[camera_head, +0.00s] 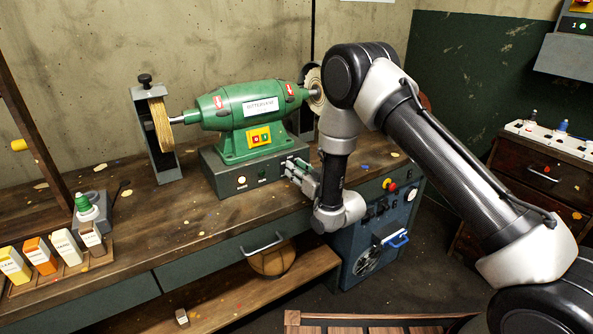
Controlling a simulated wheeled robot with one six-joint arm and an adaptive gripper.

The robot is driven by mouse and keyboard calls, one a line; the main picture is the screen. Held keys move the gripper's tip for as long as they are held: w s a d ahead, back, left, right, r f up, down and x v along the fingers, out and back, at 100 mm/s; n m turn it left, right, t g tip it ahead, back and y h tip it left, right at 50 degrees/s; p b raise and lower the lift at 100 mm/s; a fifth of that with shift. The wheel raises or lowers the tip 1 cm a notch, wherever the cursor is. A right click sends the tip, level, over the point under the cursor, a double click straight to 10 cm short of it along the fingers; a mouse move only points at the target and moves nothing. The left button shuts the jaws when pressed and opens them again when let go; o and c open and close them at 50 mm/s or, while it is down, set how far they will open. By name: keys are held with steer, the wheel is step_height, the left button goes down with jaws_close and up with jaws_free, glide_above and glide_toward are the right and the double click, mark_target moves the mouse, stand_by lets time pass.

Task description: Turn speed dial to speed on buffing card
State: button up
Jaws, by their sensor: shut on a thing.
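The green buffing machine (246,108) stands on a grey control base (226,182) on the workbench.
A tan buffing wheel (160,124) sits in a grey guard at the machine's left. A blue-grey cabinet (375,235) is below my gripper.

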steer(key=shift+m, duration=1.6)
steer(key=o, duration=1)
steer(key=shift+o, duration=0.2)
steer(key=v, duration=1.2)
